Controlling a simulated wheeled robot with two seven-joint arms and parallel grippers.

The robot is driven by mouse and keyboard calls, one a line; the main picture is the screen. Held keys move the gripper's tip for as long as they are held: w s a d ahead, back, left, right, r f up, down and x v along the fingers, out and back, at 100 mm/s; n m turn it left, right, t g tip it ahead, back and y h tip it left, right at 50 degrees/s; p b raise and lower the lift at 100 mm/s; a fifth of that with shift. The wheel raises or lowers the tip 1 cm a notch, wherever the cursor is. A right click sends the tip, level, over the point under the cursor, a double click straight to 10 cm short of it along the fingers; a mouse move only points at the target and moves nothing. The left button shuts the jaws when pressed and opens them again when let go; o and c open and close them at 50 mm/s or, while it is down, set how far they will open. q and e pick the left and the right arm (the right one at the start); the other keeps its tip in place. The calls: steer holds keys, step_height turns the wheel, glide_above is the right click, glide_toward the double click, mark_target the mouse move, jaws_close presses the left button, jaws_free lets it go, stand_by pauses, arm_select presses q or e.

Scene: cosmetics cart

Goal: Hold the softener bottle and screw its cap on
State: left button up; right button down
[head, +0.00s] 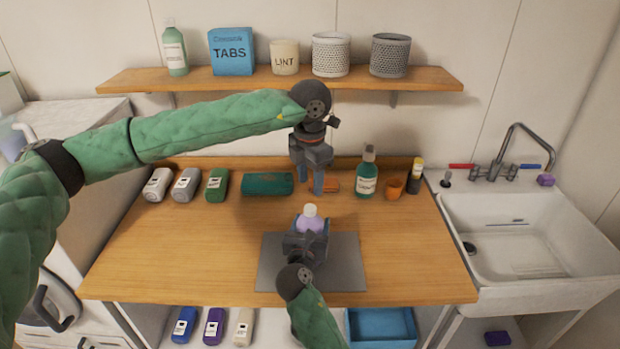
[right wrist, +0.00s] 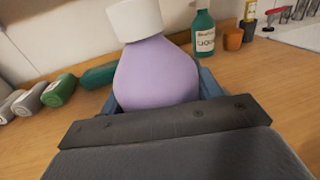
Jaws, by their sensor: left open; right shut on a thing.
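The softener bottle (head: 310,223) is purple with a white cap (head: 310,210) on its top. My right gripper (head: 308,232) is shut around its body over the grey mat (head: 347,270). In the right wrist view the purple bottle (right wrist: 155,75) stands nearly upright between the blue fingers, with the white cap (right wrist: 134,18) on its neck, cut off by the top edge. How tightly the cap sits cannot be told. My left gripper (head: 318,185) is open and points down, above and behind the bottle, apart from the cap.
Behind stand a green bottle (head: 367,175), an orange cup (head: 395,187) and a teal case (head: 267,184). White, grey and green bottles lie at the back left. A wooden shelf (head: 280,80) hangs above; a sink (head: 525,250) is at right. The left tabletop is clear.

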mark_target(310, 207)
arm_select(q)
steer(key=shift+n, duration=1)
steer(key=shift+f, duration=0.15)
steer(key=shift+f, duration=3.85)
jaws_close()
